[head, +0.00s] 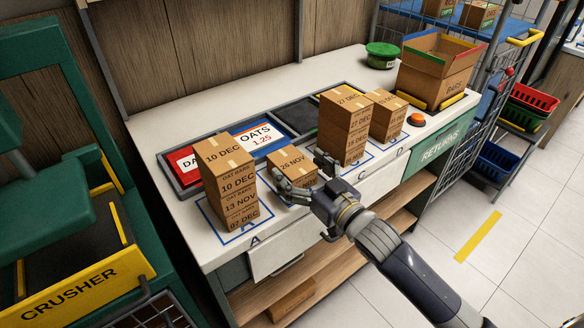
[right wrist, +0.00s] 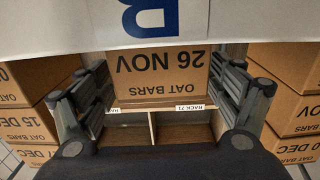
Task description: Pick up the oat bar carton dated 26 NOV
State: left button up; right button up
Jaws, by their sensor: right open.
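The oat bar carton dated 26 NOV (head: 291,161) stands alone on the white counter between two stacks. In the right wrist view this carton (right wrist: 155,75) appears upside down, with its date and OAT BARS print facing the camera. My right gripper (head: 303,178) is open at the carton, with a finger on each side. In the right wrist view the open fingers (right wrist: 165,90) flank the carton's left and right edges; I cannot tell whether they touch it. The right hand hides part of the carton's front in the head view. My left gripper is not in view.
A carton stack topped 10 DEC (head: 228,185) stands left of the carton. A stack topped 27 DEC (head: 344,125) and a shorter stack (head: 387,115) stand right. An open box (head: 437,70) stands far right.

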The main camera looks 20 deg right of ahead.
aim_at(290, 160)
jog(key=x, duration=0.2)
jog(key=shift+w+a, duration=0.2)
jog(key=shift+w, duration=0.15)
jog(key=shift+w+a+f, duration=0.15)
jog(key=shift+w, duration=0.2)
jog(key=shift+c, duration=1.4)
jog(key=c, duration=1)
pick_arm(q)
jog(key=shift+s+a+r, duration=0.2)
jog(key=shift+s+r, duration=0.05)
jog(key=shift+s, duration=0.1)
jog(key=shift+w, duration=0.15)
pick_arm(e)
jog(key=shift+r, duration=0.2)
